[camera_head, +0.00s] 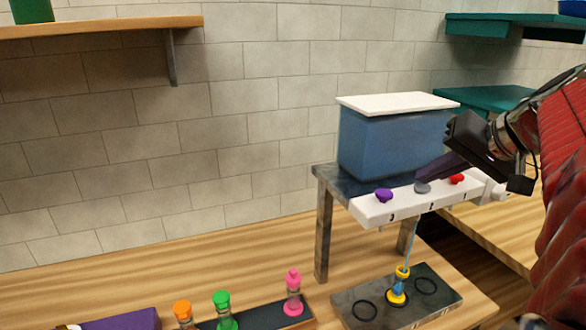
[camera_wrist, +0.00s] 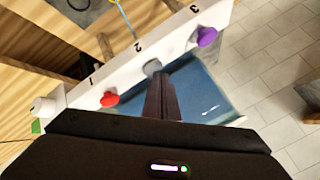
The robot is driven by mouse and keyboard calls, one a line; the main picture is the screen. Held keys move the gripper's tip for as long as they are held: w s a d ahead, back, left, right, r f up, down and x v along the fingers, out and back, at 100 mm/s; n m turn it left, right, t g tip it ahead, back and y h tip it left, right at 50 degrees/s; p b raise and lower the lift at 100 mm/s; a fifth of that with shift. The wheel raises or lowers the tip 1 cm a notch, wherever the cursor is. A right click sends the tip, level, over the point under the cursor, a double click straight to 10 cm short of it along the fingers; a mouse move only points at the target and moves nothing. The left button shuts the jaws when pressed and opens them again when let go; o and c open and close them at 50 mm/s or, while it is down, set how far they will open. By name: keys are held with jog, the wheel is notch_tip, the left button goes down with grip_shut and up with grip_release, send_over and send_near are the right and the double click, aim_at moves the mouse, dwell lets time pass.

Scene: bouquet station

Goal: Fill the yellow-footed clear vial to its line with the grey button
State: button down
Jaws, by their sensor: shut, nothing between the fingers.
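The yellow-footed clear vial (camera_head: 398,286) stands upright on a dark stand plate (camera_head: 440,305), between two black rings. Blue liquid shows inside it; its line is too small to make out. A thin blue stream (camera_head: 408,240) runs from the white dispenser bar (camera_head: 375,210) down to the vial. The stream also shows in the wrist view (camera_wrist: 126,20). The grey button (camera_head: 422,187) is the middle one, by the number 2 (camera_wrist: 139,46). My gripper (camera_head: 430,178) is shut and empty, its fingertips at the grey button (camera_wrist: 152,67) and seemingly touching it.
Purple (camera_head: 384,195) and red (camera_head: 457,179) buttons flank the grey one. A blue tank (camera_head: 390,142) with a white lid stands behind the bar. A dark rack (camera_head: 262,314) holds orange-, green- and pink-topped vials at lower left. A wooden shelf (camera_head: 100,25) hangs upper left.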

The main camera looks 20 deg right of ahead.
dwell(0.6)
jog(key=shift+r, duration=0.9)
jog(key=shift+r, duration=0.1)
jog(key=shift+r, duration=2.4)
dwell(1.0)
notch_tip(320, 180, up, 4)
jog(key=shift+f, duration=0.15)
jog(key=shift+f, duration=0.1)
dwell(0.4)
send_over(428, 188)
jog(key=shift+f, duration=4.3)
